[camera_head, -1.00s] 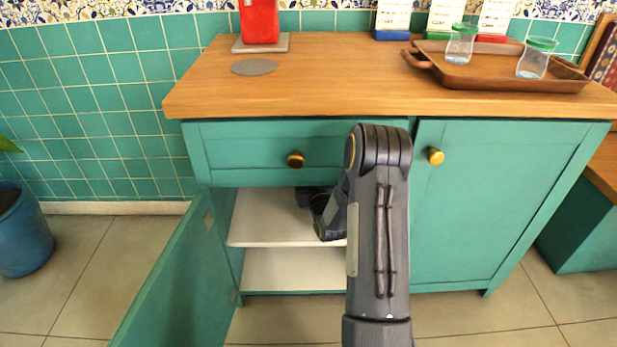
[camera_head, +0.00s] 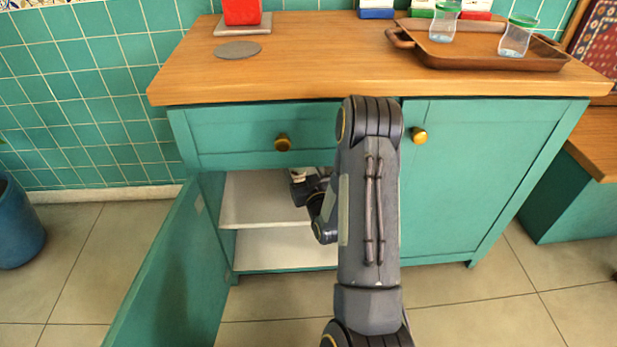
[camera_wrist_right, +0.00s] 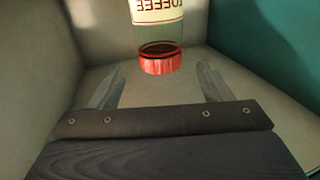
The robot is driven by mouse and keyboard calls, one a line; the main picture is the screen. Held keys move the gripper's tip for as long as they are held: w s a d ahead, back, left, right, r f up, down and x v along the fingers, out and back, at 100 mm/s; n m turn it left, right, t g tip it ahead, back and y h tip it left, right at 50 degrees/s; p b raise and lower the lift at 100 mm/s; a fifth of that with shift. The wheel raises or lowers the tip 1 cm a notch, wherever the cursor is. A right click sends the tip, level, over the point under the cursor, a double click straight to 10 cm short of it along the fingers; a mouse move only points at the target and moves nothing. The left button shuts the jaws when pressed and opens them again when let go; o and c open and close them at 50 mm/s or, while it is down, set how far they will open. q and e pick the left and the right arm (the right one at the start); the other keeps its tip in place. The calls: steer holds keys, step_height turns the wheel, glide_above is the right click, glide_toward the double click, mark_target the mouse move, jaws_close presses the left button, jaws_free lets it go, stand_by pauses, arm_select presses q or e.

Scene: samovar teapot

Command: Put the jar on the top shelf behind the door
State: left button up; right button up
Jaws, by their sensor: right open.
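The jar (camera_wrist_right: 157,35) has a red lid (camera_wrist_right: 160,62) and a label with upside-down lettering in the right wrist view. It is inside the cabinet, its lid end towards my gripper; its far end is cut off by the frame. My right gripper (camera_wrist_right: 161,76) is open, its fingers either side of the lid in the picture, with visible gaps. In the head view my right arm reaches into the cabinet, above the white top shelf (camera_head: 250,203), and hides much of the opening. The green door (camera_head: 165,275) stands open at the left. My left gripper is out of view.
A drawer (camera_head: 235,142) closes off the space above the opening. A lower shelf (camera_head: 270,250) lies below. The right-hand door (camera_head: 470,190) is shut. The wooden countertop (camera_head: 300,60) carries a tray (camera_head: 470,57) with glass jars and a red container (camera_head: 241,11).

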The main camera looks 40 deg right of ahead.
steer(key=v, duration=0.5)
steer(key=shift+p, duration=0.3)
